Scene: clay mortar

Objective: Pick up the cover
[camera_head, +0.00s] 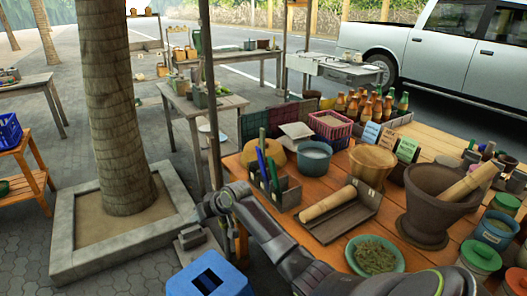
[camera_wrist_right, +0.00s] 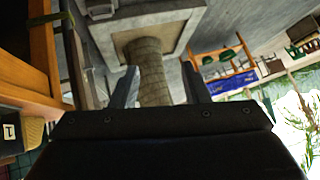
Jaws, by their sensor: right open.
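I cannot tell for certain which thing is the cover. A round tan lid-like disc (camera_head: 264,154) lies on the table behind the pen holder. Jars with green lids (camera_head: 481,256) stand at the right edge. A dark mortar (camera_head: 432,200) holds a wooden pestle (camera_head: 468,184). My right arm reaches from the lower right across the front of the table, and its gripper (camera_head: 193,240) hangs off the table's left edge. In the right wrist view the gripper (camera_wrist_right: 158,72) is open and empty, with the tree trunk behind it. My left gripper is not in view.
On the wooden table (camera_head: 335,258) are a wooden roller on a dark tray (camera_head: 347,219), a green bowl of herbs (camera_head: 375,256), a wooden bucket (camera_head: 371,165) and several bottles. A blue bin (camera_head: 208,278) stands near the gripper. The tree planter (camera_head: 62,245) is at left.

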